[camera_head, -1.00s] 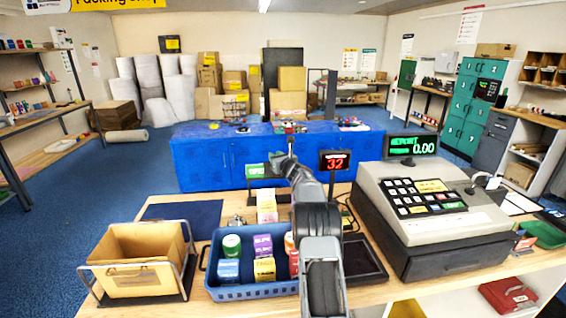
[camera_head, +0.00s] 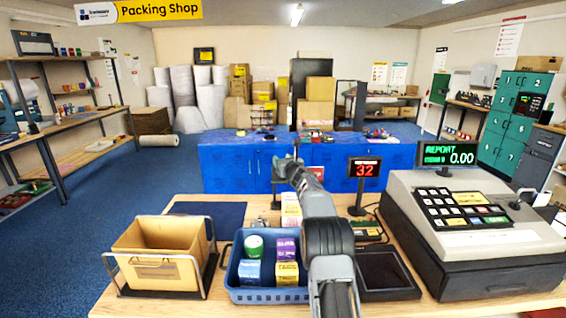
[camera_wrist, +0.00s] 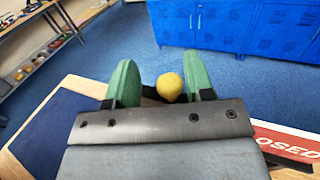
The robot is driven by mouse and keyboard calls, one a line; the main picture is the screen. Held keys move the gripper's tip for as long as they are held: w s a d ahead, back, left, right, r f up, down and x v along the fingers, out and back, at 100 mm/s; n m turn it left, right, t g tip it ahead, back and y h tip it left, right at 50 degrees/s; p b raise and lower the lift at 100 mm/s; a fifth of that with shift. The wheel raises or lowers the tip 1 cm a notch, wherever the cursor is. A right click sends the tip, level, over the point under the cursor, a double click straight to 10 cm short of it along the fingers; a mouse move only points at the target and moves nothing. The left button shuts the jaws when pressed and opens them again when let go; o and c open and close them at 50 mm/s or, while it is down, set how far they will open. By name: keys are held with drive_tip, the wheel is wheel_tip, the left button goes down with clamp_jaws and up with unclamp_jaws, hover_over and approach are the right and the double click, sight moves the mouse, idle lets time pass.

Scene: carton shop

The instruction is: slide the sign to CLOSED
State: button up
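The sign (camera_wrist: 288,143) shows a red face with white letters, "OSED" readable, at the right of the wrist view. Part of its red face (camera_head: 316,170) also shows just right of my gripper in the head view. A round yellow knob (camera_wrist: 170,87) sits between the green fingers of my gripper (camera_wrist: 162,85). The fingers are apart, with a gap left of the knob; the knob is close to the right finger, and contact is unclear. In the head view my gripper (camera_head: 291,160) is over the counter's far edge, hiding part of the sign.
The counter (camera_head: 120,300) holds a tan bin (camera_head: 160,270), a blue basket (camera_head: 268,296) of small boxes, and a cash register (camera_head: 500,240) at right. A red "32" display (camera_head: 364,170) stands close right of the gripper. Blue cabinets (camera_head: 225,165) stand beyond open floor.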

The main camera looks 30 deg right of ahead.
drive_tip(key=shift+d, duration=0.2)
drive_tip(key=shift+s, duration=0.15)
drive_tip(key=shift+s+f+b, duration=0.1)
drive_tip(key=shift+s+b, duration=0.1)
drive_tip(key=shift+b, duration=0.15)
drive_tip(key=s+b, duration=0.5)
drive_tip(key=s, duration=0.8)
drive_tip(key=shift+s+a, duration=0.15)
drive_tip(key=shift+a, duration=0.3)
drive_tip(key=shift+a, duration=0.1)
drive_tip(key=s+a+f+n+g+y+p, duration=0.1)
drive_tip(key=s+a+n+g+y, duration=0.15)
drive_tip(key=s+a+n, duration=0.4)
drive_tip(key=s+a+f+n+g+y+p, duration=0.1)
drive_tip(key=s+a+n+g+y, duration=0.15)
drive_tip(key=a+n, duration=0.65)
drive_tip(key=s+a+f+n+g+y+p, duration=0.1)
drive_tip(key=s+a+n+g+y, duration=0.1)
drive_tip(key=s+a+n+g, duration=0.5)
drive_tip(key=s+a+f+n+g+h+p, duration=0.1)
drive_tip(key=s+f+n+h, duration=0.2)
drive_tip(key=s+n, duration=0.4)
drive_tip(key=s+a+f+n+g+h+p, duration=0.1)
drive_tip(key=s+f+n+h, duration=0.2)
drive_tip(key=s+n, duration=0.4)
drive_tip(key=s+f, duration=0.1)
drive_tip(key=s, duration=0.3)
drive_tip(key=shift+a+f, duration=0.4)
